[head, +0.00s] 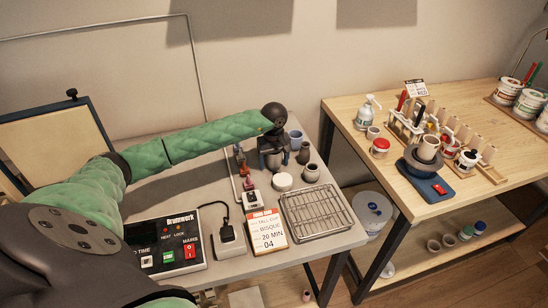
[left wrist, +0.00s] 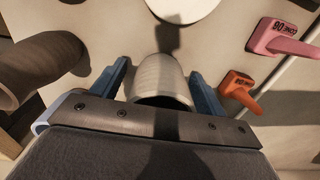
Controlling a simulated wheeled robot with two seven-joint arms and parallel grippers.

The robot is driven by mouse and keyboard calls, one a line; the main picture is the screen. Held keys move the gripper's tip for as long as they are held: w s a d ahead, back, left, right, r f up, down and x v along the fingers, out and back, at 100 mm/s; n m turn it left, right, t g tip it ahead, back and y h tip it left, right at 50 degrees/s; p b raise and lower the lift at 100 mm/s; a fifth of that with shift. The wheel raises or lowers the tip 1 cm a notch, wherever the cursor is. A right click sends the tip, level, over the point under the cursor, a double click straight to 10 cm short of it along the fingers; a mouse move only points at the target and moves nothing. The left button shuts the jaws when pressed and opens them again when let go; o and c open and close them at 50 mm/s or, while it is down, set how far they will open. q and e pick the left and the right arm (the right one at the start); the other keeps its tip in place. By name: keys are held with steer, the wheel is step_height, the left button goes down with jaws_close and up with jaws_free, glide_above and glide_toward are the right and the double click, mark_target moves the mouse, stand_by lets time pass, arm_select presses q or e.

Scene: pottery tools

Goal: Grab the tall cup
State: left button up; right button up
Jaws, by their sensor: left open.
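A pale tall cup (left wrist: 160,78) stands between the fingers of my left gripper (left wrist: 160,85) in the left wrist view. The blue fingers are open, one on each side of it, with a small gap visible on the right. In the head view my left gripper (head: 274,159) is over the far part of the grey table, and it mostly hides the cup. A card (head: 267,232) on the table reads "TALL CUP, BISQUE, 20 MIN, 04". My right gripper is not in view.
A dark vase (head: 303,153), a blue cup (head: 296,139), a dark pot (head: 312,172) and a white round piece (head: 282,182) stand close by. A wire rack (head: 318,212) is in front.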

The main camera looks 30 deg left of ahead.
arm_select(q)
steer(key=shift+f, duration=0.2)
steer(key=c, duration=1.1)
